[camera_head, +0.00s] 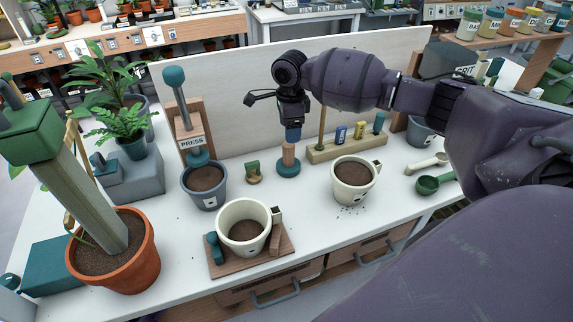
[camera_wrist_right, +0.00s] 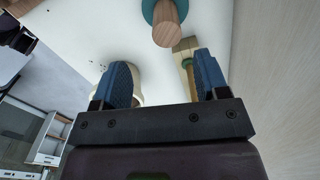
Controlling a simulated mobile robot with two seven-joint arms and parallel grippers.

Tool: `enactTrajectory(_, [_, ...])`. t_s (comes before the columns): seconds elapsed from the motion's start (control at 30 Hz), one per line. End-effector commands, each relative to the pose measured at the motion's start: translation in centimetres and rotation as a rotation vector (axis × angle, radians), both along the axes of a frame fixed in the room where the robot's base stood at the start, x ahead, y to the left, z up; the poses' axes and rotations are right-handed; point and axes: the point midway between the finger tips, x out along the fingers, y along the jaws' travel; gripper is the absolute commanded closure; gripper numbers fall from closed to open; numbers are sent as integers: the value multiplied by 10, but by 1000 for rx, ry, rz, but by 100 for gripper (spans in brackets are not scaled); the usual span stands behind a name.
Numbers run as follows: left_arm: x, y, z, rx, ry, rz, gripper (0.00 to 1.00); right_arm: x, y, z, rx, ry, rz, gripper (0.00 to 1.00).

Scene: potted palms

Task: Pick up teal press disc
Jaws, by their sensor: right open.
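The teal press disc (camera_head: 289,169) lies flat on the white bench, with its upright wooden handle (camera_head: 289,153) on top. My right gripper (camera_head: 293,133) hangs just above the handle, its blue fingers pointing down. In the right wrist view, my right gripper (camera_wrist_right: 163,78) is open with nothing between its fingers. There the wooden handle (camera_wrist_right: 167,33) and part of the teal disc (camera_wrist_right: 152,10) show at the top edge, beyond the fingertips. My left gripper is in neither view.
A grey-blue pot (camera_head: 205,196) stands below the PRESS stand (camera_head: 192,142). A small green-and-wood piece (camera_head: 253,173) lies left of the disc. A wooden rack (camera_head: 346,148) and a cream pot (camera_head: 352,194) stand to its right. An upright board (camera_head: 230,105) runs behind.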

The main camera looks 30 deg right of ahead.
Motion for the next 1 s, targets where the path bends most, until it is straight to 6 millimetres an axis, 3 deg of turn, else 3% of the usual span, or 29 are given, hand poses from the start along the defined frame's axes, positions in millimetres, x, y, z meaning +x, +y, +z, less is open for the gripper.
enactTrajectory(0.1, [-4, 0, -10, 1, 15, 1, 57, 0, 0, -22, 1, 4, 1, 32])
enactTrajectory(0.43, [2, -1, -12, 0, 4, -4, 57, 2, -1, -45, -1, 3, 2, 32])
enactTrajectory(0.7, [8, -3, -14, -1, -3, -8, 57, 7, -2, -81, -1, 4, 2, 32])
enactTrajectory(1.0, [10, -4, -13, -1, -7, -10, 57, 8, -2, -86, 0, -1, 3, 32])
